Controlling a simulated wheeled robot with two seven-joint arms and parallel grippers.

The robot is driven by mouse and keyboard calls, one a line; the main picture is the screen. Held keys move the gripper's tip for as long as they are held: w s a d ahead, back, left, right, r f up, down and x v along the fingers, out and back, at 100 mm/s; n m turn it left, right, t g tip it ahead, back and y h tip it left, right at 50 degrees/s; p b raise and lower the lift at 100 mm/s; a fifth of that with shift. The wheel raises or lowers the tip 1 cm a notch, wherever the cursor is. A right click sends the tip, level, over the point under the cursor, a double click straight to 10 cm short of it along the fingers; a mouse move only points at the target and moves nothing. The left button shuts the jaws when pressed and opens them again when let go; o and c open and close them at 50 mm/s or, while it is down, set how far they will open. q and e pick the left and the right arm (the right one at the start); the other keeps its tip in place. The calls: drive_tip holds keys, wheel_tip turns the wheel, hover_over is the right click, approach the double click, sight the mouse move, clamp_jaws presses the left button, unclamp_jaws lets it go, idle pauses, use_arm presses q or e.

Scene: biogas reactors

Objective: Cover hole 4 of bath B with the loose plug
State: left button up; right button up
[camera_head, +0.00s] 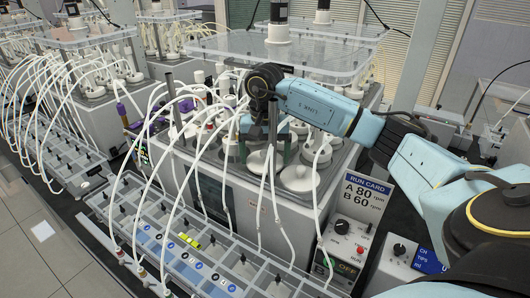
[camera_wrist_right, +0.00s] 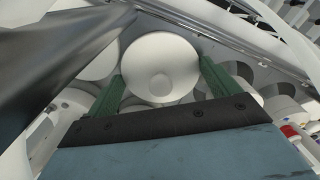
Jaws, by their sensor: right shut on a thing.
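My right gripper (camera_head: 268,146) is over the bath with the white bottles, at the middle of the head view. In the right wrist view its two green fingers (camera_wrist_right: 163,85) stand on either side of a round white plug (camera_wrist_right: 160,65), and it is shut on it. Whether the plug is clear of the bath top or rests in a hole, I cannot tell. A white disc (camera_head: 259,162) shows below the fingers in the head view, and another white round top (camera_head: 298,178) is to its right. Hole numbers and the bath letter are not readable. My left gripper is out of view.
White tubes (camera_head: 320,200) hang close around the gripper, down to a clear rack (camera_head: 225,255) in front. A clear shelf (camera_head: 285,50) stands above the bath. A run card (camera_head: 365,195) and a control box (camera_head: 347,240) are at the right.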

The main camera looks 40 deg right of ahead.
drive_tip(key=o, duration=0.8)
drive_tip(key=shift+c, duration=0.2)
wheel_tip(320, 180, up, 8)
drive_tip(key=shift+f+b, duration=0.1)
drive_tip(key=shift+b, duration=0.35)
drive_tip(key=shift+r+p, duration=0.6)
drive_tip(key=shift+r, duration=2.15)
